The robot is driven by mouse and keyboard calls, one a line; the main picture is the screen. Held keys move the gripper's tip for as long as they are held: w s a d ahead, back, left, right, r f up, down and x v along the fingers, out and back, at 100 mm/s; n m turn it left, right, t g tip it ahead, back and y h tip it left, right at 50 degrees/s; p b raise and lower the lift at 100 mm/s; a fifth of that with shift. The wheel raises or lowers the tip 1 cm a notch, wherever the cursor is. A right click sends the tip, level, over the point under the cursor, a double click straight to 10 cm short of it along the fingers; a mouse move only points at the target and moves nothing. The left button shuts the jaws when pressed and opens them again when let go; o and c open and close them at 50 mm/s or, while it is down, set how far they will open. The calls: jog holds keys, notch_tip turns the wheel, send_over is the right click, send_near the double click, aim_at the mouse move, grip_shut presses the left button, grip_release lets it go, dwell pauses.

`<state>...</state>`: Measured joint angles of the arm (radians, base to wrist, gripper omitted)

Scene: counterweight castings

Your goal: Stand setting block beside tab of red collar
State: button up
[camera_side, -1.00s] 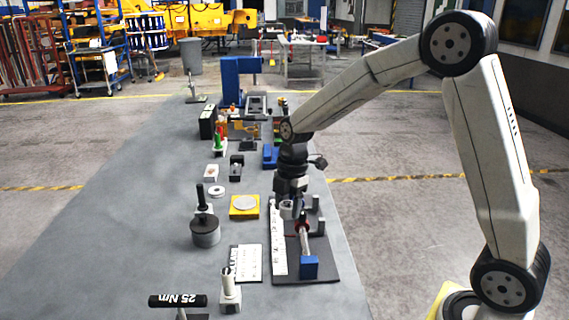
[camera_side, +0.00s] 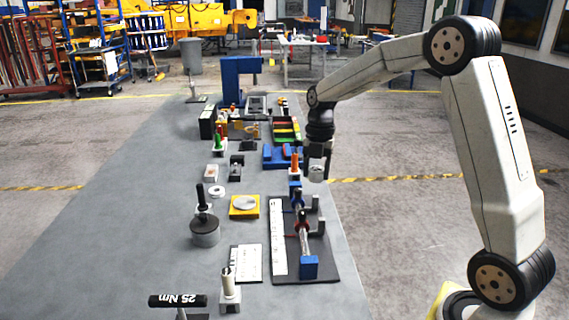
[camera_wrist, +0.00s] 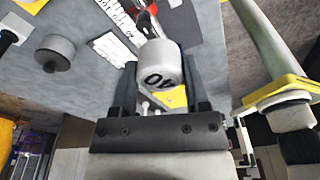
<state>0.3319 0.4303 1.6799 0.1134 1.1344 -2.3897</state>
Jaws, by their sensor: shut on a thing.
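The setting block, a pale grey cylinder marked "40" (camera_wrist: 158,78), is between the two dark fingers of my gripper (camera_wrist: 160,68), which is shut on it. In the side view my gripper (camera_side: 317,165) holds it in the air, behind and to the right of the dark fixture plate (camera_side: 325,262). The red collar (camera_side: 302,228) sits on a shaft in that fixture, well apart from the block. Its tab is too small to make out. In the wrist view the collar shows only partly, near the top edge.
The fixture has a blue end block (camera_side: 309,267), grey posts and a white marked strip (camera_side: 279,238). The bench's left side is clear.

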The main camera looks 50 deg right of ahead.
jog(key=shift+n, duration=0.5)
jog(key=shift+s+d+f, duration=0.1)
jog(key=shift+d+f, duration=0.3)
jog(key=shift+f, duration=1.25)
jog(key=shift+d+f, duration=0.45)
jog(key=shift+f, duration=1.25)
jog(key=shift+s+d+f, duration=0.1)
jog(key=shift+d+f, duration=0.3)
jog(key=shift+f, duration=1.25)
jog(key=shift+f, duration=0.15)
jog(key=shift+w+f, duration=0.1)
jog(key=shift+f, duration=2.5)
jog(key=shift+f, duration=0.7)
jog(key=o, duration=1.3)
jog(key=shift+c, duration=0.2)
jog(key=shift+r, duration=3.45)
